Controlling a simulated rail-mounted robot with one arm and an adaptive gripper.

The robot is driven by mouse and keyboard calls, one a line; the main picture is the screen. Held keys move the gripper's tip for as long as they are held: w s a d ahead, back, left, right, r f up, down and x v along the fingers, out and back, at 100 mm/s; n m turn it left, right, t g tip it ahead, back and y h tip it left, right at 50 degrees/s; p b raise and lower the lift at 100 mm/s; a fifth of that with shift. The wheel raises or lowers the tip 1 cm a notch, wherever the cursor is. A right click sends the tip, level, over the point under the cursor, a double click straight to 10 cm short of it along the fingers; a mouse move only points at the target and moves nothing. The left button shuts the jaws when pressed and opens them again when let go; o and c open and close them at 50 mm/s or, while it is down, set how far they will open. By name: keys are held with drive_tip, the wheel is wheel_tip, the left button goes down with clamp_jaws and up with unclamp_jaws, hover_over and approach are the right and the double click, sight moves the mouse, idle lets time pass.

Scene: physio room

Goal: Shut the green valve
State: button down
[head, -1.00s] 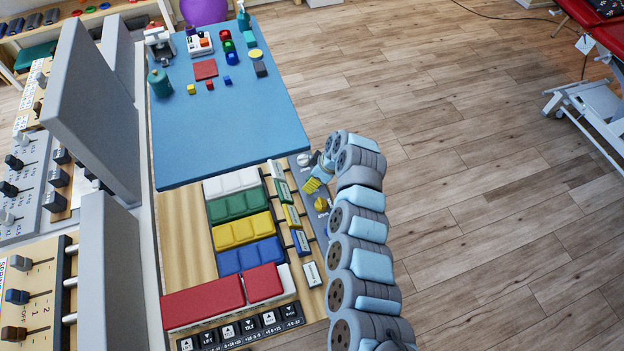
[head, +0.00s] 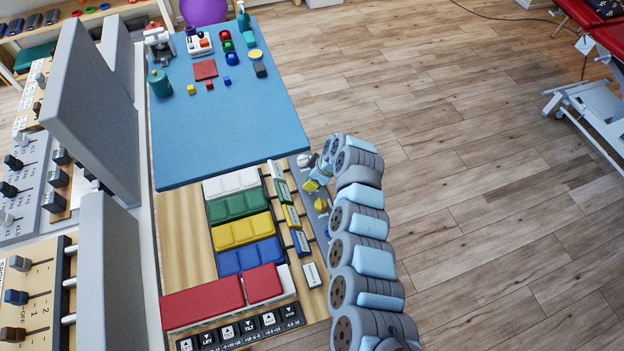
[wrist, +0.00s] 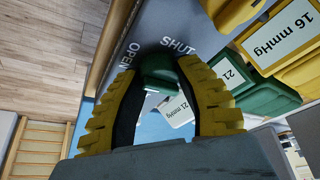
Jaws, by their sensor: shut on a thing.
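The green valve handle (wrist: 158,70) is between the two yellow-padded fingertips of my gripper (wrist: 157,74) in the wrist view. The fingers are closed on it from both sides. The words OPEN and SHUT are printed on the grey panel (wrist: 165,20) just beyond the fingertips, OPEN to the left and SHUT to the right. I cannot tell exactly which mark the handle points at. In the head view my gripper (head: 312,185) is over the valve strip beside the pads, and it hides the green valve.
A yellow valve (head: 321,204) sits just below my gripper. A white knob (head: 305,160) is just above. Green (head: 238,206) and yellow pads (head: 242,232) lie to the left, with labelled tags between. A blue mat (head: 225,120) lies behind. Open floor is to the right.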

drive_tip(key=shift+s+a+m+p, duration=0.1)
drive_tip(key=shift+m+p, duration=0.4)
drive_tip(key=shift+p, duration=0.25)
drive_tip(key=shift+t+p, duration=0.3)
drive_tip(key=m+h+p, duration=0.1)
drive_tip(key=m+p, duration=0.1)
drive_tip(key=m, duration=0.1)
drive_tip(key=shift+a+t+p, duration=0.1)
drive_tip(key=shift+t+p, duration=0.2)
drive_tip(key=m+t+h+p, duration=0.1)
drive_tip(key=m, duration=0.3)
drive_tip(key=shift+f+m, duration=0.15)
drive_tip(key=shift+m, duration=0.15)
drive_tip(key=m+h+b, duration=0.1)
drive_tip(key=m+h, duration=0.1)
drive_tip(key=m, duration=0.3)
drive_tip(key=shift+f+b, duration=0.15)
drive_tip(key=shift+b, duration=0.25)
drive_tip(key=shift+m+h+b, duration=0.9)
drive_tip(key=shift+m+b, duration=0.65)
drive_tip(key=shift+m, duration=0.55)
